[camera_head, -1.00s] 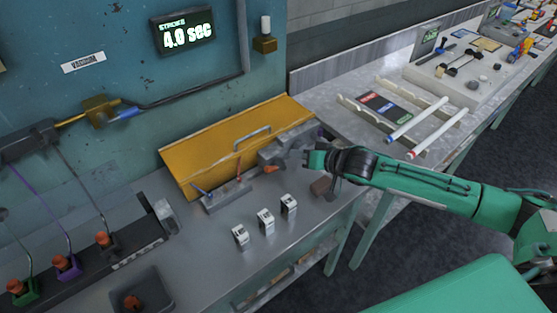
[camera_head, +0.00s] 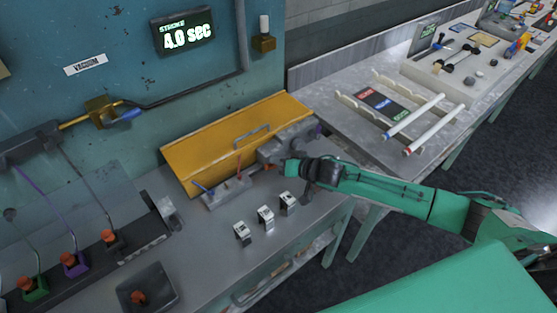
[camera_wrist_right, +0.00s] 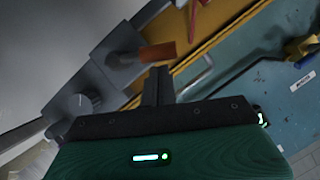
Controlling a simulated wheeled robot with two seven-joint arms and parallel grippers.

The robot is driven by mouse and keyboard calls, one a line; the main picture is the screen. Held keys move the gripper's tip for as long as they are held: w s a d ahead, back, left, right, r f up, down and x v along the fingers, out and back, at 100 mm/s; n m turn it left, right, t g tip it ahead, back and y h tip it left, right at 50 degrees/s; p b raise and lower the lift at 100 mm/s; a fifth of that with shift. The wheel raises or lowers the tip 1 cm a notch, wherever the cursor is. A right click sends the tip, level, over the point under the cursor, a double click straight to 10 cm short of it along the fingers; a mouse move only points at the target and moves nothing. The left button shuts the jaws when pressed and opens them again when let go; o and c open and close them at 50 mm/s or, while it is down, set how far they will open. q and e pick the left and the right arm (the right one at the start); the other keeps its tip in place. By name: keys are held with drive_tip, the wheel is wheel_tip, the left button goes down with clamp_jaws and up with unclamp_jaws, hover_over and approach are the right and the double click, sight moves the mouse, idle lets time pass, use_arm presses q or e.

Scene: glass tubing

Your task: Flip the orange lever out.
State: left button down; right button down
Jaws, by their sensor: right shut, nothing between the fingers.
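The orange lever (camera_wrist_right: 158,52) sticks out from a grey block-shaped device (camera_wrist_right: 118,55) in the right wrist view. In the head view only a small orange bit of the lever (camera_head: 268,167) shows, by the grey device (camera_head: 285,145) in front of the yellow panel. My right gripper (camera_head: 284,167) is shut and empty, with its tip close beside the lever. In the right wrist view the closed fingers (camera_wrist_right: 158,84) end just below the lever; I cannot tell whether they touch it. My left gripper is not in view.
The yellow panel (camera_head: 205,150) with a handle stands behind the device. A small block with thin red and blue levers (camera_head: 226,193) is to the left. Several small switches (camera_head: 265,217) stand on the bench in front. A rack with white tubes (camera_head: 430,127) lies to the right.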

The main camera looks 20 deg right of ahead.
drive_tip(key=shift+a, duration=0.1)
drive_tip(key=shift+s+a+f+n+h+p, duration=0.2)
drive_tip(key=shift+a+n+h+p, duration=0.1)
drive_tip(key=shift+n+h, duration=0.15)
idle(0.4)
drive_tip(key=shift+s+a+f+n+h, duration=0.1)
drive_tip(key=shift+a+f+n+h, duration=0.2)
drive_tip(key=shift+n, duration=0.25)
drive_tip(key=shift+s+a+f+n+t+h, duration=0.1)
drive_tip(key=shift+a+f+n+t+h, duration=0.15)
drive_tip(key=shift+n+h, duration=0.25)
drive_tip(key=shift+s+a+f+n+t+h, duration=0.1)
drive_tip(key=shift+a+f+n+t+h, duration=0.05)
drive_tip(key=shift+f+n+h, duration=0.3)
drive_tip(key=shift+w+r, duration=0.1)
